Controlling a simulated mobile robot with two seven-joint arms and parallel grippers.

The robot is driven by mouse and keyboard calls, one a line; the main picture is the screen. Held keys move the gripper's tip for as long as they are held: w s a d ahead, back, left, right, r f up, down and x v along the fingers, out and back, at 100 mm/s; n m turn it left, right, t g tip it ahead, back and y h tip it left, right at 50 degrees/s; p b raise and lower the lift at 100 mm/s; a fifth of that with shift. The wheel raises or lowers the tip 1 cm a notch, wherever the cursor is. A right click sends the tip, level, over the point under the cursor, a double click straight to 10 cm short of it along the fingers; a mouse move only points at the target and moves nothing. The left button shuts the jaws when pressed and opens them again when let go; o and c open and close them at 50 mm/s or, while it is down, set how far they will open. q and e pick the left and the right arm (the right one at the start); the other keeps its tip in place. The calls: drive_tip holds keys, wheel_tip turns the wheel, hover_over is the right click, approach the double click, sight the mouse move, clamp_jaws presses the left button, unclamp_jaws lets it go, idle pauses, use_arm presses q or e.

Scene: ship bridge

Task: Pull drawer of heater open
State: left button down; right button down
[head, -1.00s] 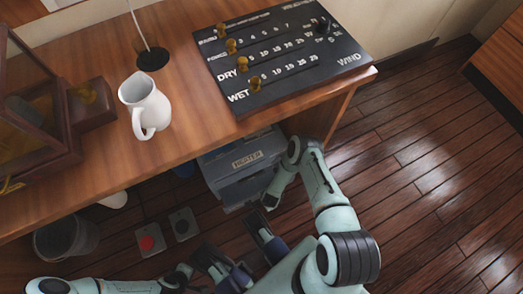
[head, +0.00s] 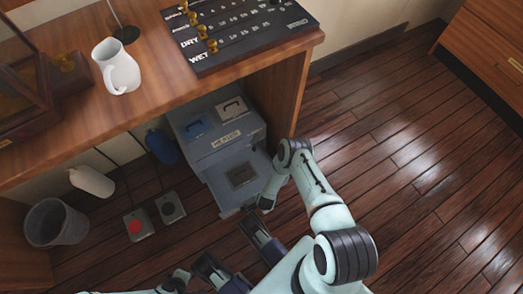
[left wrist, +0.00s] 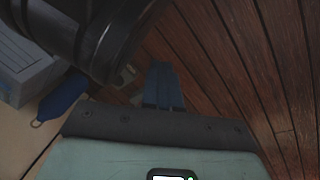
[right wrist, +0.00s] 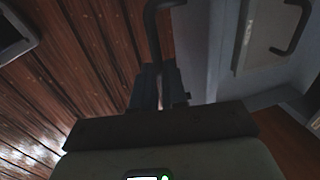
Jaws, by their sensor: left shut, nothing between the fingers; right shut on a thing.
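The heater (head: 222,140) is a grey box with a name label, standing on the floor under the wooden desk. Its lower front (head: 262,165) carries a dark square, and I cannot tell how far any drawer stands out. In the right wrist view my right gripper (right wrist: 163,80) is shut on a dark curved handle (right wrist: 152,30) beside a pale grey panel (right wrist: 207,45). A second handle (right wrist: 292,35) shows farther right. My left gripper (left wrist: 163,75) is shut and empty over the floor, apart from the heater.
The desk (head: 160,75) overhangs the heater, and its side panel (head: 282,95) stands close on the right. Foot switches (head: 137,226), a bin (head: 57,222), and white (head: 92,182) and blue (head: 161,147) containers are at left. The floor at right is clear.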

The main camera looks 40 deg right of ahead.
idle(0.3)
drive_tip(key=c, duration=1.2)
unclamp_jaws()
use_arm(q)
drive_tip(key=shift+r, duration=0.1)
use_arm(e)
drive_tip(key=shift+o, duration=0.2)
drive_tip(key=shift+r, duration=0.15)
